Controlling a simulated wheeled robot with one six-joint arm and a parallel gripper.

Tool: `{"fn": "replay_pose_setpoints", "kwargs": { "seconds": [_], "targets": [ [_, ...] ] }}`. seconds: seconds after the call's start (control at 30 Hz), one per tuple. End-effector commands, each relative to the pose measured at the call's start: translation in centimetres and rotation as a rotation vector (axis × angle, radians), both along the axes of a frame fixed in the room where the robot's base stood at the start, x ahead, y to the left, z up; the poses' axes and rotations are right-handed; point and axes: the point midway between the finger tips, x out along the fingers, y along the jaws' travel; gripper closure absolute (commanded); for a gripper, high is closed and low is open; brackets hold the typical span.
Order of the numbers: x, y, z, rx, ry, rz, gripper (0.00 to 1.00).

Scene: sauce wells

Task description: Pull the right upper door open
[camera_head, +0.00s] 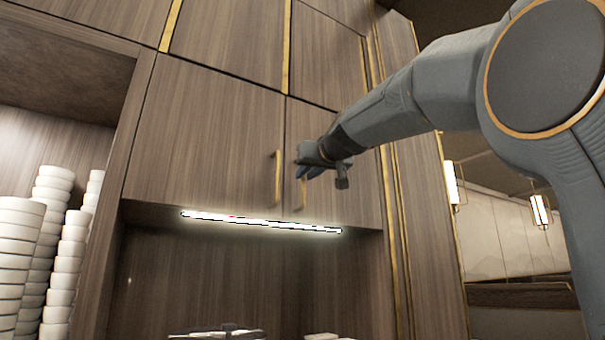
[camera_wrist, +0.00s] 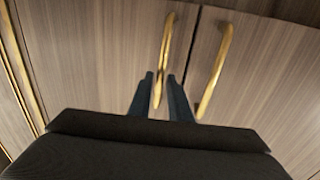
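The right upper door (camera_head: 335,195) is a brown wood-grain panel, closed flush beside the left upper door (camera_head: 205,135). Its vertical gold handle (camera_head: 303,193) is near its left edge, partly behind my gripper (camera_head: 312,172). In the wrist view, which looks turned over, the right door (camera_wrist: 90,55) is on the left and its handle (camera_wrist: 167,40) runs down between my two dark fingers (camera_wrist: 162,78). The fingers are apart, one on each side of the handle, with narrow gaps showing. The left door's handle (camera_wrist: 216,72) is just to the right, outside the fingers.
A lit strip (camera_head: 260,221) runs beneath the doors over an open niche. Stacks of white bowls (camera_head: 62,250) stand on the left. Gold trim (camera_head: 392,240) borders the cabinet on the right. Further upper panels (camera_head: 325,55) sit above the doors.

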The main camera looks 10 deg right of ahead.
Motion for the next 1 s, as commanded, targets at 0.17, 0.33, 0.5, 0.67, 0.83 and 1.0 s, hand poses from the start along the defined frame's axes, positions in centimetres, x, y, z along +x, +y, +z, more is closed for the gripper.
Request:
{"fn": "replay_pose_setpoints", "kwargs": {
  "seconds": [0.17,0.33,0.5,0.67,0.83,1.0],
  "targets": [
    [2.2,0.2,0.1,0.000,0.001,0.000,0.83],
    [3.1,0.4,0.0,0.000,0.001,0.000,0.83],
    [3.2,0.4,-0.1,0.000,0.001,-0.001,0.83],
    [3.2,0.4,-0.1,0.001,0.001,-0.001,0.94],
    [3.2,0.3,-0.1,0.001,0.001,-0.001,1.00],
    [3.1,0.4,-0.1,0.001,0.000,0.001,1.00]
  ]
}}
